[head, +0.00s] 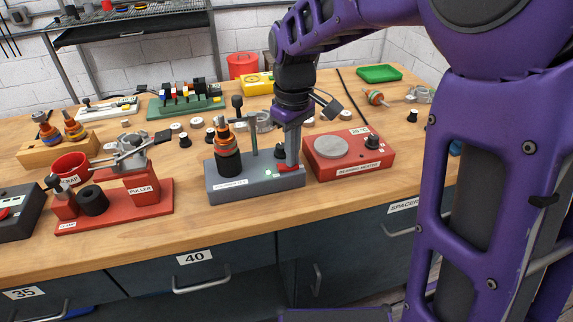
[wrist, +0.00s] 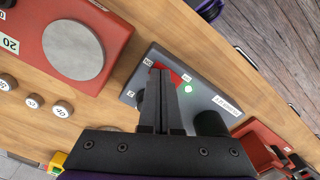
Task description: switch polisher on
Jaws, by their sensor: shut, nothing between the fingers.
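The polisher (head: 255,185) is a grey box near the bench's front edge, with a white label on its front. A rotor-like part with an orange band and black body (head: 228,155) stands at its left end, next to an upright post with a black knob. A red switch (head: 288,168) is on its right top; in the wrist view the red switch (wrist: 180,76) is partly hidden behind my fingers, beside a small light green spot (wrist: 188,89). My gripper (head: 292,165) is shut and empty, pointing down at the switch. I cannot tell whether the fingertips touch it.
A red bearing heater (head: 350,165) stands close on the right. A red puller stand (head: 115,205) is to the left. Several small parts and a green rack (head: 187,105) lie behind. The bench front edge is close.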

